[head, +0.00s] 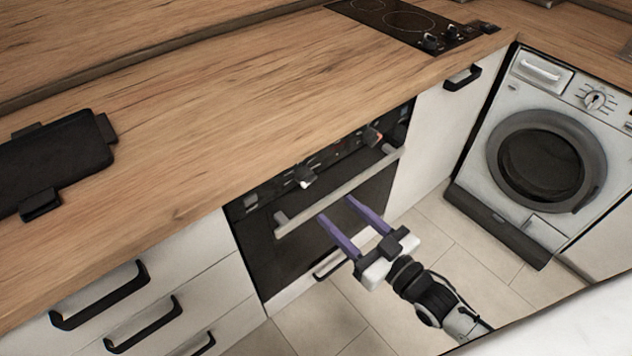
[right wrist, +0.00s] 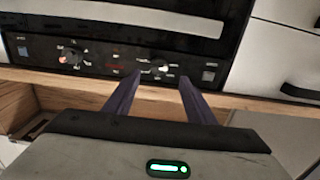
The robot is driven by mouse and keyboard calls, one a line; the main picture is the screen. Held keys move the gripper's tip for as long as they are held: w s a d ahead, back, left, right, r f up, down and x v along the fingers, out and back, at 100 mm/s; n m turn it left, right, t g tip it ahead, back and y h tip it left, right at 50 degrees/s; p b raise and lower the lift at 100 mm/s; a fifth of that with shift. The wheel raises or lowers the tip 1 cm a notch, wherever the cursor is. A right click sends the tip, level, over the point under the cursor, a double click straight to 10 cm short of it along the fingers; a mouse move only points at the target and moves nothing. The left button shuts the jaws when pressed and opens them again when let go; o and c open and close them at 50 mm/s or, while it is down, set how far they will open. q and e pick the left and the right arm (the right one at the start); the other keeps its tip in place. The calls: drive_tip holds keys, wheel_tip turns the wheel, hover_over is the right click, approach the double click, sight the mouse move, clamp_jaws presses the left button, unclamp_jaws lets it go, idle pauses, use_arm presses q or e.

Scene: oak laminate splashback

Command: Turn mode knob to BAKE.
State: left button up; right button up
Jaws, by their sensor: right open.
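The oven control panel (head: 330,158) sits under the counter edge, with a pale-faced knob (head: 304,176) at left and a red-marked knob (head: 372,136) at right. I cannot read which is the mode knob or the BAKE mark. My right gripper (head: 336,208) is open and empty, its purple fingers pointing at the oven near the handle bar. In the right wrist view, which is upside down, the pale knob (right wrist: 160,68) appears between the fingertips (right wrist: 160,77), apart from them; the red-marked knob (right wrist: 70,57) is further left. My left gripper is out of view.
The oven handle (head: 290,220) sticks out below the panel. The wooden counter (head: 230,110) overhangs above. A black flat appliance or tray (head: 55,155) lies on it at left, a hob (head: 400,20) at the back. A washing machine (head: 550,150) stands right. The floor before the oven is clear.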

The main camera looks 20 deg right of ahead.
sight(306, 177)
drive_tip(key=x, duration=1)
drive_tip(key=shift+w+r, duration=0.2)
drive_tip(key=shift+r, duration=0.1)
drive_tip(key=c, duration=1)
drive_tip(key=shift+c, duration=0.2)
